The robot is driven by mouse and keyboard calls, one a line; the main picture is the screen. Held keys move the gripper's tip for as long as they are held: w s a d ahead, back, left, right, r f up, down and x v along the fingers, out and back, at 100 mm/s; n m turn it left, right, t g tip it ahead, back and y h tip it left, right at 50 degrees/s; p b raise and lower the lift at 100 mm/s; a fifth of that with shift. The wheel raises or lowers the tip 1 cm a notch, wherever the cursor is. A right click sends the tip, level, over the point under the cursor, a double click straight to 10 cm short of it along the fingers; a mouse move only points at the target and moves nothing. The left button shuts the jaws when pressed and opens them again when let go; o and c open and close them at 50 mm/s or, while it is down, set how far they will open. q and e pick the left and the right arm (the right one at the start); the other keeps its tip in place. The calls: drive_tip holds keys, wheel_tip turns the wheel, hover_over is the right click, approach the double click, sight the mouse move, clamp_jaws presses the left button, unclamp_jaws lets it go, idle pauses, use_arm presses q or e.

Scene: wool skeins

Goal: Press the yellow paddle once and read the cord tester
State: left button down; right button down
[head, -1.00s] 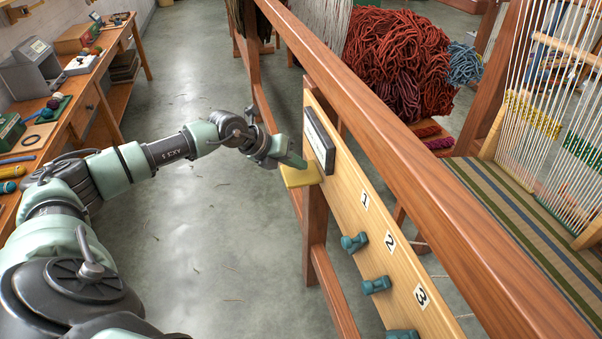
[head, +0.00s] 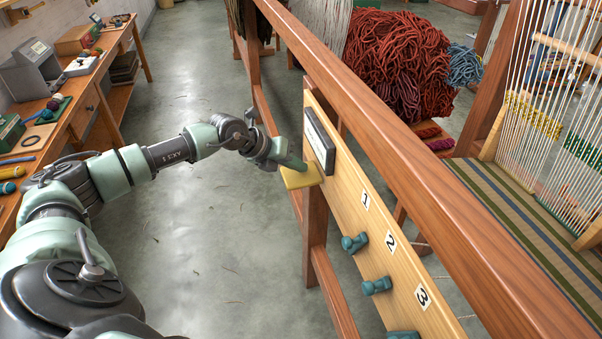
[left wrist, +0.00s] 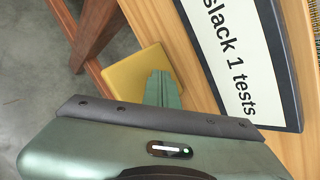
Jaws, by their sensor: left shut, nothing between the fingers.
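The yellow paddle (head: 299,180) sticks out from the near side of a pale wooden board (head: 345,190); it also shows in the left wrist view (left wrist: 132,78). My left gripper (head: 298,164) is shut and empty, its green fingertips (left wrist: 161,82) over the paddle's board-side part. I cannot tell for sure whether they touch it. The cord tester's display (head: 319,142) is a dark-framed white panel on the board just above the paddle. In the left wrist view the display (left wrist: 228,50) reads "slack 1 tests"; any text beyond the picture's edge is cut off. My right gripper is not in view.
Teal pegs (head: 376,286) sit on the board near labels 1, 2 and 3. A long wooden beam (head: 400,130) runs along the board's far side. A workbench (head: 85,90) stands at the left, with clear floor (head: 190,240) between.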

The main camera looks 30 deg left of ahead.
sight(298, 174)
use_arm(q)
drive_tip(key=shift+s+d+f+b, duration=0.1)
drive_tip(key=shift+f+b, duration=0.45)
drive_tip(key=shift+f, duration=0.55)
idle(0.5)
drive_tip(key=shift+r+p, duration=0.7)
drive_tip(key=shift+r, duration=0.2)
drive_tip(key=shift+r+p, duration=0.4)
drive_tip(key=shift+r, duration=0.4)
drive_tip(key=shift+r+p, duration=0.35)
drive_tip(key=shift+r, duration=0.15)
drive_tip(key=shift+r+p, duration=1.4)
drive_tip(key=shift+r, duration=0.7)
